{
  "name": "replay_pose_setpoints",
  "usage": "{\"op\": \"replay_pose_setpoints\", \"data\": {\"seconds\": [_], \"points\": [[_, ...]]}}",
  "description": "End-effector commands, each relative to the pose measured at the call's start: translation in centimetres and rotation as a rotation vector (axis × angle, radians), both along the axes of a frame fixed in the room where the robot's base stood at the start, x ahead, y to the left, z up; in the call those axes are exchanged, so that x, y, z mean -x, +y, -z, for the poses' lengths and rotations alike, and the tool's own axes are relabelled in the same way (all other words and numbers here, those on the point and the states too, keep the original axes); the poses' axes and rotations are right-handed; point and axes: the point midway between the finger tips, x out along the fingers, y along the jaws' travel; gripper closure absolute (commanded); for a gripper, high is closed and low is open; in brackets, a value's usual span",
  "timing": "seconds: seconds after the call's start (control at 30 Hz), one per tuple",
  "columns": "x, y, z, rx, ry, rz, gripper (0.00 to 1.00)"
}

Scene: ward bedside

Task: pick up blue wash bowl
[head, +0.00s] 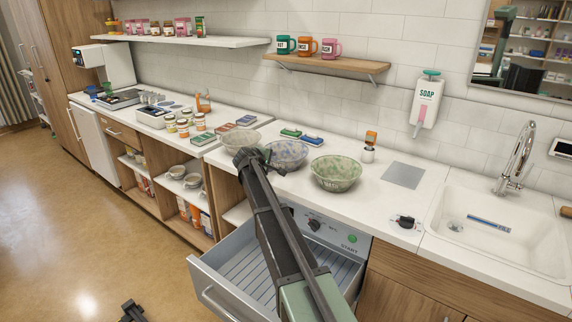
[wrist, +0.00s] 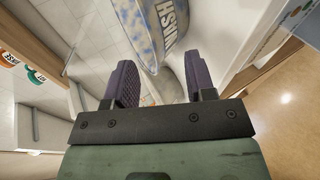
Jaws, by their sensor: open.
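The blue wash bowl (head: 287,154) is a mottled blue and pale bowl on the white counter, between a pale bowl (head: 240,137) and a green bowl (head: 336,173). In the wrist view the blue bowl (wrist: 168,35) shows as a curved speckled side with a blue lettered band, beyond my fingertips. My gripper (wrist: 160,66) is open, with its two dark purple fingers apart and nothing held between them. In the head view my gripper (head: 247,156) is at the counter's front, left of the blue bowl and close to the pale bowl; its fingers are hard to make out there.
An open drawer (head: 215,297) juts out below the counter, under my arm. Blue and green packs (head: 312,140) lie behind the bowls. An orange-topped bottle (head: 369,148) stands behind the green bowl. Jars (head: 183,128) stand to the left, and a sink (head: 500,235) is at the right.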

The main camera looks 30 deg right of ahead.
Motion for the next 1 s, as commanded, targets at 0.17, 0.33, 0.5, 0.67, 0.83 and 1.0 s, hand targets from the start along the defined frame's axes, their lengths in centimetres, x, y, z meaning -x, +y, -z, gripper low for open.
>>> {"op": "replay_pose_setpoints", "data": {"seconds": [0.17,0.33,0.5,0.67,0.83,1.0], "points": [[-0.5,-0.7,0.6,-0.002,-0.001,0.001,0.5],[-1.7,-2.4,2.0,-0.002,-0.001,0.002,0.5],[-3.1,-4.4,3.2,-0.003,0.0,0.002,0.5],[-3.0,-4.4,2.9,-0.003,0.0,0.001,0.5],[-3.0,-4.4,2.9,-0.003,-0.001,0.001,0.7],[-3.0,-4.4,2.9,-0.003,0.0,0.001,0.96]]}}
